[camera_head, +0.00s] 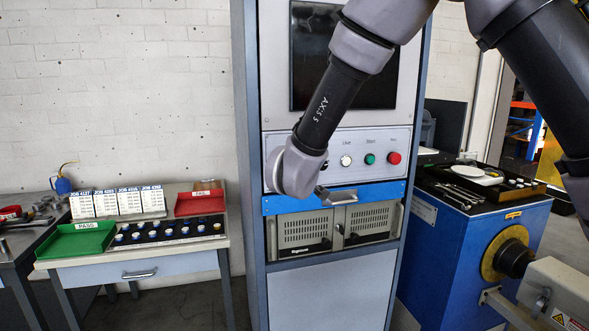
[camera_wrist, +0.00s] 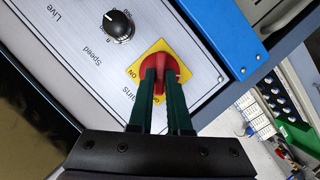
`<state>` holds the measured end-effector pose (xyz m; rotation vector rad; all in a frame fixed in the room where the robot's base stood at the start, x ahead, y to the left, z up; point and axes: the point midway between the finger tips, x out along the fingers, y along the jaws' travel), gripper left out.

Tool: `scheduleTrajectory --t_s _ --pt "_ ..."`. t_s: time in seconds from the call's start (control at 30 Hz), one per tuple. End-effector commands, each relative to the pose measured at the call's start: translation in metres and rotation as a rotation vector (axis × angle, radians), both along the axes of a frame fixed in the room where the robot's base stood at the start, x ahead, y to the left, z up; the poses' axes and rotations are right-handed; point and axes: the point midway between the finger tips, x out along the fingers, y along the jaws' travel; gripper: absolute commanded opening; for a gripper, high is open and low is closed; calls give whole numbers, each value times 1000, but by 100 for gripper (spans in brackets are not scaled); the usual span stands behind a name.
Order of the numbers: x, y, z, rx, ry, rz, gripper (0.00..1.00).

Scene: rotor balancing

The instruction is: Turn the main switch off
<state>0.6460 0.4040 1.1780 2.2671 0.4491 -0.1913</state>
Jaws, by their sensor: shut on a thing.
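The main switch is a red rotary handle (camera_wrist: 153,62) on a yellow plate (camera_wrist: 181,53) in the wrist view. An "ON" mark shows on the plate, left of the handle in that picture. My gripper (camera_wrist: 160,80) is shut on the handle, with one dark green finger on each side of it. The fingers hide part of the plate and its other marking, so I cannot tell the handle's exact setting. In the head view my wrist covers the switch and the gripper, at the left end of the control panel (camera_head: 335,142).
A black Speed knob (camera_wrist: 118,26) is close to the switch. A white lamp (camera_head: 346,160), green button (camera_head: 369,159) and red button (camera_head: 394,158) are further right on the panel. A blue strip with a drawer handle (camera_head: 337,198) juts out below. A side table (camera_head: 180,267) stands left.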

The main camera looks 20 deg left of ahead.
Motion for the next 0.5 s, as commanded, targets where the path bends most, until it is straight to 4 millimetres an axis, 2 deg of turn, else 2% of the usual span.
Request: scheduleTrajectory --t_s 0.5 --pt "0 1 -1 -36 -22 1 0"
